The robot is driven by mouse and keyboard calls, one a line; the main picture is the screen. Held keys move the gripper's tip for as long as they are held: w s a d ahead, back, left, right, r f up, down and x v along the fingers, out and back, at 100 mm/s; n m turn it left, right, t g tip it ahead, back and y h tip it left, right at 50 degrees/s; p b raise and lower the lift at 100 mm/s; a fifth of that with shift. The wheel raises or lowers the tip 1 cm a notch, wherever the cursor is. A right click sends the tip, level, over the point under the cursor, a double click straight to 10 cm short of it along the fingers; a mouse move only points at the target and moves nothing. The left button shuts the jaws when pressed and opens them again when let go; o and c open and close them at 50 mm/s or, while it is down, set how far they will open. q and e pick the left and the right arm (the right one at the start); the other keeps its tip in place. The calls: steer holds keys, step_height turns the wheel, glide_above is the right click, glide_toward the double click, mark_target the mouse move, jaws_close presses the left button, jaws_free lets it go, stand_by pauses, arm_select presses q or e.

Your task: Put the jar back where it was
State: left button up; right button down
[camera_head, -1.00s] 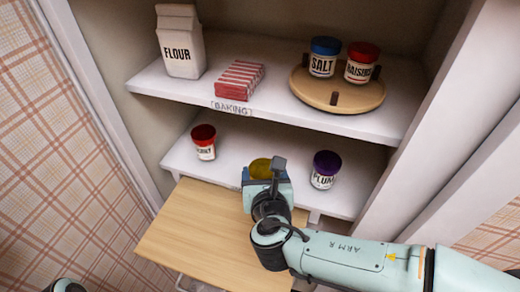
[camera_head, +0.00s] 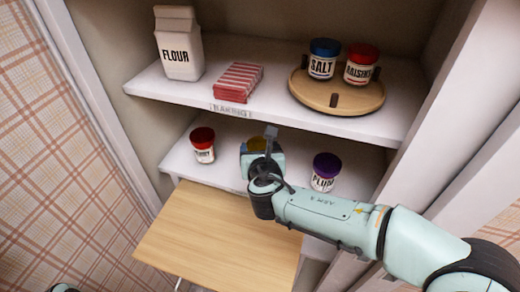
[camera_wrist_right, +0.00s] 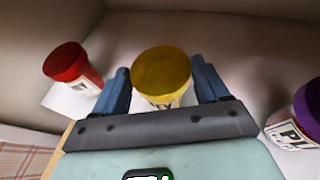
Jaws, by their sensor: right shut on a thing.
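A jar with a yellow lid (camera_wrist_right: 162,72) is between the two fingers of my right gripper (camera_wrist_right: 162,88), which is shut on it. In the head view the jar's yellow lid (camera_head: 257,144) shows just behind my right gripper (camera_head: 262,160), over the lower shelf (camera_head: 225,133). The gripper hides most of the jar, and I cannot tell whether its base touches the shelf. A red-lidded jar (camera_head: 203,145) stands to its left, and a purple-lidded jar (camera_head: 325,172) stands to its right. My left gripper is not in view.
The upper shelf (camera_head: 270,115) holds a flour carton (camera_head: 179,45), red-striped boxes (camera_head: 238,82) and a round wooden turntable (camera_head: 300,95) with salt (camera_head: 323,58) and raisins (camera_head: 361,64) jars. A bare wooden board (camera_head: 220,240) lies in front of the lower shelf.

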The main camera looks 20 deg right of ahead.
steer(key=shift+f, duration=0.15)
jaws_free()
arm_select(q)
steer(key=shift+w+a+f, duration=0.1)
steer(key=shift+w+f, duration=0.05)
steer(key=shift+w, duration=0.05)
arm_select(e)
steer(key=shift+s+r, duration=0.1)
steer(key=shift+r, duration=0.15)
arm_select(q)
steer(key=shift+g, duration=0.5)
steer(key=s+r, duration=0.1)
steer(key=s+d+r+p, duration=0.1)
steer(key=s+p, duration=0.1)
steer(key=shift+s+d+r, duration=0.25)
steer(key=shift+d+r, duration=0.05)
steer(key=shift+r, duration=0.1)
arm_select(e)
steer(key=v, duration=1.1)
steer(key=shift+s, duration=0.4)
steer(key=shift+a+r, duration=0.1)
steer(key=shift+a, duration=0.05)
